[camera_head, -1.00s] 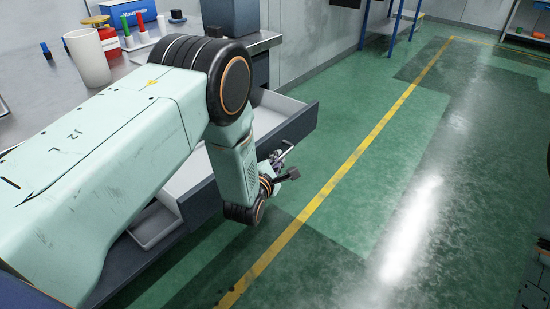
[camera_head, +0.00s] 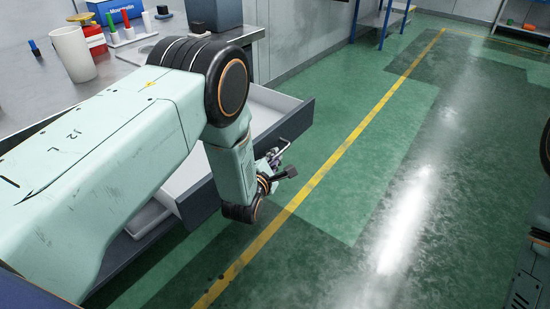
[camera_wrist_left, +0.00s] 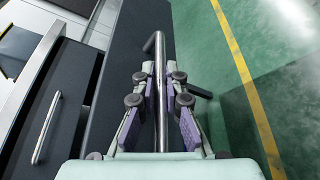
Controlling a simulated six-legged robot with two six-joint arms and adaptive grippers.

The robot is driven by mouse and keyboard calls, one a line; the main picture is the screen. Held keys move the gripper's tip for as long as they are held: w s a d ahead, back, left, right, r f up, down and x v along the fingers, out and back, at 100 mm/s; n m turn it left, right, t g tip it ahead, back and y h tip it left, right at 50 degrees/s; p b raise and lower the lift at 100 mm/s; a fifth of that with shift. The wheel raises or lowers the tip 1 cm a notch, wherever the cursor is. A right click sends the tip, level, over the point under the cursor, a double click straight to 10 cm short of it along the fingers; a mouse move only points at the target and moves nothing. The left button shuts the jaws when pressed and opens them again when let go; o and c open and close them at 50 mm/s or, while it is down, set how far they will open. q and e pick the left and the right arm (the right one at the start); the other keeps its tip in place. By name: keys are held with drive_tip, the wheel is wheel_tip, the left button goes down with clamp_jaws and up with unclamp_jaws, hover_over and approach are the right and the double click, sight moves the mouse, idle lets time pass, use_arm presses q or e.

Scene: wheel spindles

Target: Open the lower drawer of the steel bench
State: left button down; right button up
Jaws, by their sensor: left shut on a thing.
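The steel bench (camera_head: 112,90) is at upper left in the head view. A drawer with a pale inside and a dark front (camera_head: 297,122) stands pulled out from it, partly behind my left arm. My left gripper (camera_head: 276,163) is at that front's outer face. In the left wrist view my left gripper (camera_wrist_left: 161,108) is shut on the drawer's silver bar handle (camera_wrist_left: 159,52), one finger on each side. The dark front (camera_wrist_left: 122,50) runs beside it on the left. Another dark front with a silver handle (camera_wrist_left: 46,128) lies further left. My right gripper is not seen.
A white cup (camera_head: 72,54), red and green items and a blue box (camera_head: 116,10) are on the bench top. Green floor with a yellow line (camera_head: 340,162) is clear to the right. A blue-legged rack (camera_head: 386,22) stands at the back.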

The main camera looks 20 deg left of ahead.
use_arm(q)
drive_tip(key=c, duration=1.4)
unclamp_jaws()
drive_tip(key=v, duration=1.2)
